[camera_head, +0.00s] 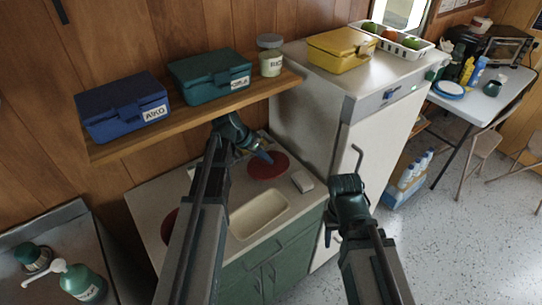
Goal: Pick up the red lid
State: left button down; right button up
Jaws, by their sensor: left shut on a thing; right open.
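A round, flat red lid (262,171) shows above the back of the pale counter (150,203), to the left of the fridge. My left gripper (266,157) reaches over it, with its fingertips at the lid's upper middle, and is shut on it. I cannot tell whether the lid is lifted clear of the counter. A second dark red round thing (168,228) lies at the counter's left, partly hidden by my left arm. My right gripper (333,232) is open and empty, in front of the fridge.
A cream basin (258,214) and a small pale block (303,181) are on the counter. A wooden shelf (205,117) above bears a blue box, a green box and a jar. The white fridge (310,118) stands close on the right.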

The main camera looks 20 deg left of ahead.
pick_arm(q)
jog(key=s+a, duration=0.3)
jog(key=a, duration=0.1)
jog(key=s+a, duration=0.3)
jog(key=s, duration=0.1)
jog(key=s+a, duration=0.3)
jog(key=a, duration=0.1)
jog(key=shift+s+a, duration=0.15)
jog(key=shift+a, duration=0.2)
